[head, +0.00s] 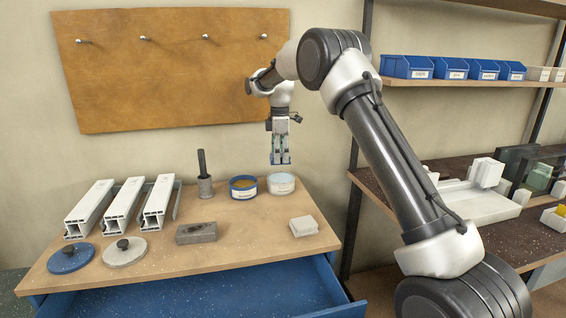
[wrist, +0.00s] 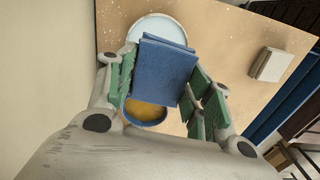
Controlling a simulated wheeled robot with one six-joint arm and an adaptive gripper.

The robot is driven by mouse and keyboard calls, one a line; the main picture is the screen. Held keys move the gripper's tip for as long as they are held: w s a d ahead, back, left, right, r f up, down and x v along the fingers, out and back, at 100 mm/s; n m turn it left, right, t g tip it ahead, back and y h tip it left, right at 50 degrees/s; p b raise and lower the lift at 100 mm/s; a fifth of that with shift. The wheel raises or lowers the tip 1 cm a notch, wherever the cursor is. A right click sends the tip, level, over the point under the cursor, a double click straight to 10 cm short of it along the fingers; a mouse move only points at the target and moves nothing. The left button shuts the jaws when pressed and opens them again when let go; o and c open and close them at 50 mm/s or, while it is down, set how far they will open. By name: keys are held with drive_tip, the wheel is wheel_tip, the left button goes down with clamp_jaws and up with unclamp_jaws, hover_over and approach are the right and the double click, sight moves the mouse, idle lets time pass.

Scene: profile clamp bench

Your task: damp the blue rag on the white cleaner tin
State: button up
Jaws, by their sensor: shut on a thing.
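My gripper (head: 280,162) is shut on the blue rag (wrist: 162,70), a flat folded pad held between the green finger pads in the wrist view. In the head view the rag hangs small at the fingertips, above the bench. The white cleaner tin (head: 281,184) stands open on the bench below the gripper, with a pale surface inside. In the wrist view the white tin (wrist: 157,27) shows beyond the rag, partly covered by it. Rag and tin look apart in the head view.
A blue tin (head: 243,188) with yellowish contents stands just left of the white tin. A pale folded cloth (head: 304,226), a grey block (head: 197,233), two lids (head: 124,251), a brush in a pot (head: 205,186) and white profiles (head: 122,206) share the bench. The blue drawer (head: 220,300) is open.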

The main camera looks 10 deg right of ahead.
sight(281, 178)
drive_tip(key=shift+w+d+f, duration=0.1)
drive_tip(key=shift+w+d, duration=0.1)
drive_tip(key=shift+w, duration=0.1)
drive_tip(key=shift+f, duration=2.9)
drive_tip(key=shift+f, duration=0.55)
drive_tip(key=shift+r, duration=3.55)
